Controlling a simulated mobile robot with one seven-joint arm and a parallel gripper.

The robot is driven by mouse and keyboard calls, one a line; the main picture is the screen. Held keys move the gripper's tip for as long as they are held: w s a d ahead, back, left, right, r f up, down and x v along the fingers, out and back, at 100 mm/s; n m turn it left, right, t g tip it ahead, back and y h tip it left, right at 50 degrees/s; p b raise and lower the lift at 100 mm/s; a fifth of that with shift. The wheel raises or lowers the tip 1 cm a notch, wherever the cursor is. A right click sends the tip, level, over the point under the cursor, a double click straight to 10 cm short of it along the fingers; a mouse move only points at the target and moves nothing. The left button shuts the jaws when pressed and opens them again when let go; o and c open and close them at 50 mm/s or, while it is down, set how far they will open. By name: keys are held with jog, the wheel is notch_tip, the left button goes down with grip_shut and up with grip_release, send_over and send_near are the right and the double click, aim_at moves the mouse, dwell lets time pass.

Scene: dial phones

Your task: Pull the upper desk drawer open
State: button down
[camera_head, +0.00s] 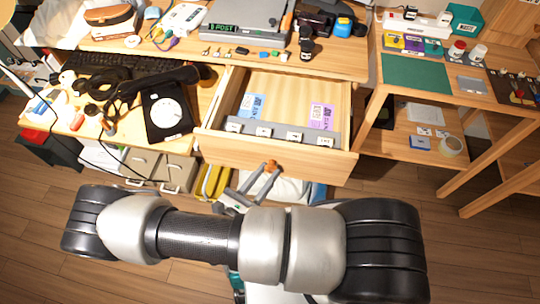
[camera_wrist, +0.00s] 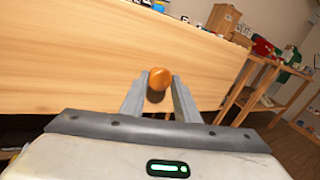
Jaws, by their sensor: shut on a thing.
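The upper desk drawer (camera_head: 283,153) of light wood stands pulled out from the desk in the head view. Its inside is in sight, with a grey divided strip, a blue card and a purple card. Its front (camera_wrist: 90,60) fills much of the wrist view. The round orange-brown knob (camera_wrist: 159,80) sits on that front, between the two fingers of my gripper (camera_wrist: 160,97). The gripper is shut on the knob. In the head view my gripper (camera_head: 262,180) is at the knob (camera_head: 271,166), just in front of the drawer, with my arm across the foreground.
A black dial phone (camera_head: 167,110) and a dark handset lie on the desk to the left of the drawer. A wooden side table (camera_head: 427,160) with a green mat stands at right. Bins (camera_head: 160,170) sit below the desk. The wood floor at lower right is clear.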

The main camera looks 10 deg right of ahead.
jog(key=shift+s+a, duration=0.2)
jog(key=shift+s, duration=0.6)
jog(key=shift+s+a, duration=0.2)
jog(key=shift+s, duration=0.55)
jog(key=c, duration=1.6)
grip_release()
jog(key=shift+c, duration=0.2)
jog(key=v, duration=1.7)
jog(key=shift+a, duration=0.2)
jog(key=shift+s, duration=0.15)
